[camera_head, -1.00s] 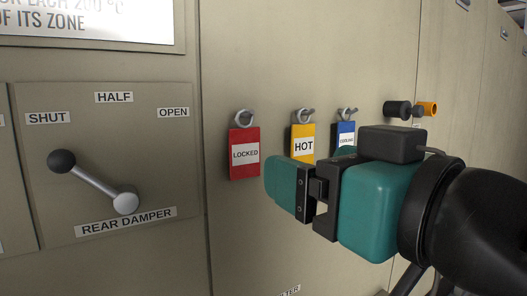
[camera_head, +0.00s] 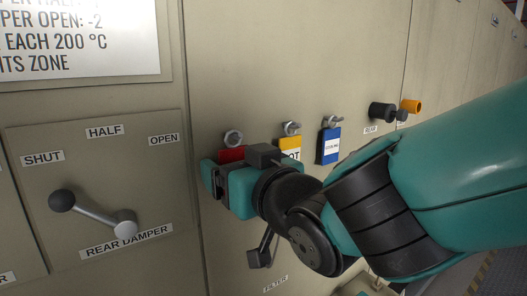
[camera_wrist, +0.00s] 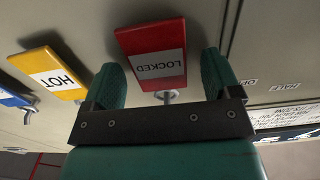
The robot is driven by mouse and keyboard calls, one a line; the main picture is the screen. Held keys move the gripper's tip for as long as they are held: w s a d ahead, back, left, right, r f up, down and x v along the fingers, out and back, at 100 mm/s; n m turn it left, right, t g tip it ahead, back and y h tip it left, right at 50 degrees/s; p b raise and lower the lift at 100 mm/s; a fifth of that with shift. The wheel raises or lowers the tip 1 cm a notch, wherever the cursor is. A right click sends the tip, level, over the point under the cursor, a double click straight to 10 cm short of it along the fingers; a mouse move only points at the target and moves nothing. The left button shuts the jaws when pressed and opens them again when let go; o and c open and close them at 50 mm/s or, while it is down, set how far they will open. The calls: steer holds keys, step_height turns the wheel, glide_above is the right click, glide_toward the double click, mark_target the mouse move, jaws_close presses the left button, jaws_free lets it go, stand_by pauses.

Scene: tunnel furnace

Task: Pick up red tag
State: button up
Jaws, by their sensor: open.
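The red tag (camera_head: 231,155) marked LOCKED hangs on a hook on the beige furnace panel. In the head view my gripper (camera_head: 207,178) covers most of it, and only its top edge shows. In the wrist view the red tag (camera_wrist: 153,50) appears upside down, ahead of and between the two teal fingers (camera_wrist: 162,78). My gripper is open and holds nothing. Whether either finger touches the tag, I cannot tell.
A yellow HOT tag (camera_head: 291,147) and a blue tag (camera_head: 329,146) hang on hooks to the right. The rear damper lever (camera_head: 93,213) is at the left. A black and orange fitting (camera_head: 384,111) protrudes at the right.

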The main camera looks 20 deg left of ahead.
steer(key=shift+w+a, duration=0.1)
steer(key=c, duration=1)
